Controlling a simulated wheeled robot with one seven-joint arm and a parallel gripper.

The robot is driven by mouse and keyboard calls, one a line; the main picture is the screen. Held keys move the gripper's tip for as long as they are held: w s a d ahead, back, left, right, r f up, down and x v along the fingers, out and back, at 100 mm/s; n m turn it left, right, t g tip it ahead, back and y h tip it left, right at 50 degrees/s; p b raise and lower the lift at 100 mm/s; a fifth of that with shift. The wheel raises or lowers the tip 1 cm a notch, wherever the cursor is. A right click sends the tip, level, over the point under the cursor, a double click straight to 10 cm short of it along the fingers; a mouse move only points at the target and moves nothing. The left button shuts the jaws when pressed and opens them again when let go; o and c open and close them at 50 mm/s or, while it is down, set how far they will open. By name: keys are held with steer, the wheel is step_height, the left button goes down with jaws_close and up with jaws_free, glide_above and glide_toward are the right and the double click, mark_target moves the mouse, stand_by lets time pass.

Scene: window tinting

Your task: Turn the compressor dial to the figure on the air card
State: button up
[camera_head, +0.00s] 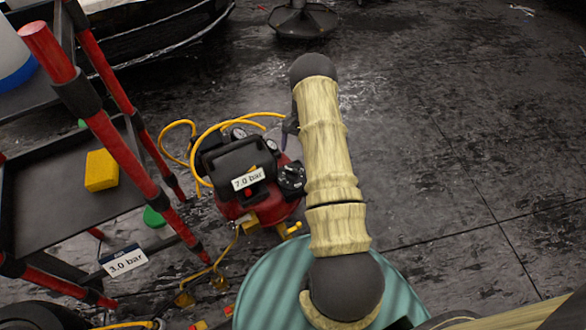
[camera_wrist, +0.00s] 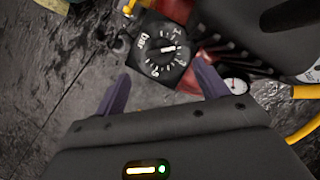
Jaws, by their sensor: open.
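The red and black compressor (camera_head: 240,170) stands on the floor left of my arm. Its black dial (camera_head: 292,178) is on its right side and partly beside my arm. In the wrist view the dial (camera_wrist: 160,48) has a black square face with white marks, "bar" lettering and a pale pointer directed roughly right; the exact figure is unclear. A white card reading 3.0 bar (camera_head: 125,262) is at the cart's lower edge. A label on the compressor reads 7.0 bar (camera_head: 247,179). My gripper (camera_wrist: 163,86) is open and empty, its fingertips short of the dial.
A red-framed black cart (camera_head: 60,190) with a yellow sponge (camera_head: 101,170) stands at left. Yellow hoses (camera_head: 205,145) loop around the compressor. A teal round surface (camera_head: 265,290) is in front below. A small gauge (camera_wrist: 235,86) lies near the right finger.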

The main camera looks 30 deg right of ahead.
mark_target(293, 170)
steer(key=b+x, duration=0.1)
steer(key=x, duration=0.7)
steer(key=shift+f, duration=0.2)
steer(key=c, duration=1)
